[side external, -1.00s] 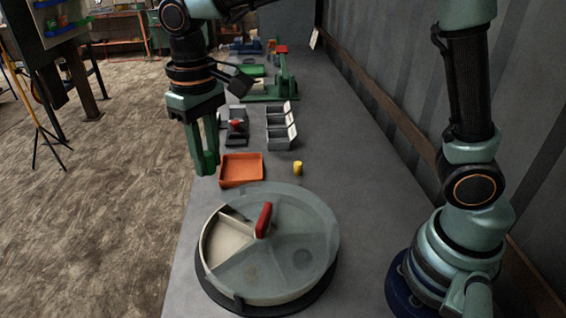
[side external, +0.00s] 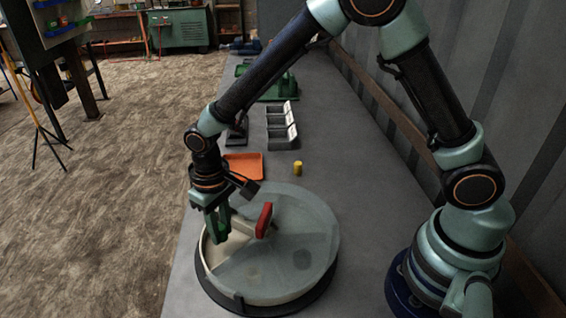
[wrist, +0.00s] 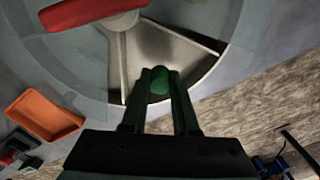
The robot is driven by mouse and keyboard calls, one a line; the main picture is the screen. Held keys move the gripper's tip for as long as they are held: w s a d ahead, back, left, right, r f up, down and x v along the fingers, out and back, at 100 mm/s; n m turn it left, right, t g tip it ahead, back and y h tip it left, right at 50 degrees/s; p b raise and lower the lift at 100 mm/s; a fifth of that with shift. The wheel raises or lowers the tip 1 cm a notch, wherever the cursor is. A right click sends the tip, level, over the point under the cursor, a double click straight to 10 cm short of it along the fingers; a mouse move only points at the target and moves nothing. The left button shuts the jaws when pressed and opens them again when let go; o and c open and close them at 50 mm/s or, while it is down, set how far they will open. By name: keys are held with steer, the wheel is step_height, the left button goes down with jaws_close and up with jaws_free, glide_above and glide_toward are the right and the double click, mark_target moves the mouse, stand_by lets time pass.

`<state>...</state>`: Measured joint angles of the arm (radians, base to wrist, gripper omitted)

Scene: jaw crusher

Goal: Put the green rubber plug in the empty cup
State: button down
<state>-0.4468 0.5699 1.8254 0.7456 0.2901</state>
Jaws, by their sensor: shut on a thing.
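My gripper (side external: 218,228) is shut on the green rubber plug (wrist: 159,80), which sits between its fingertips in the wrist view. The plug is over the left part of a round dish (side external: 270,298) with a clear lid (side external: 305,225) and a red handle (side external: 264,219). The lid's open sector shows a pale wedge-shaped compartment (wrist: 180,55) that looks empty. The plug is at the outer end of this wedge in the wrist view; its height above the floor of the compartment is unclear. I see no separate cup that I can name with certainty.
An orange tray (side external: 244,166) lies behind the dish, with a small yellow cylinder (side external: 297,168) to its right. Grey bins (side external: 281,130) stand farther back. The table's left edge runs close beside the dish. A wall bounds the right side.

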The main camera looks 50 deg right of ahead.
mark_target(221, 227)
steer(key=shift+f, duration=1.1)
steer(key=c, duration=0.7)
jaws_free()
steer(key=shift+f, duration=0.1)
step_height(221, 227, up, 12)
steer(key=shift+r, duration=0.15)
steer(key=s+d+r+t, duration=0.2)
steer(key=s+d+r, duration=0.1)
steer(key=d, duration=0.3)
steer(key=s+d+r+m+t, duration=0.1)
steer(key=s+d+r, duration=0.2)
steer(key=d, duration=0.3)
steer(key=s+d+r+t, duration=0.2)
steer(key=s+d+r, duration=0.1)
steer(key=d, duration=0.3)
steer(key=shift+s+d+r+m+t, duration=0.15)
steer(key=shift+s+r+m+t, duration=0.2)
steer(key=shift+r, duration=0.25)
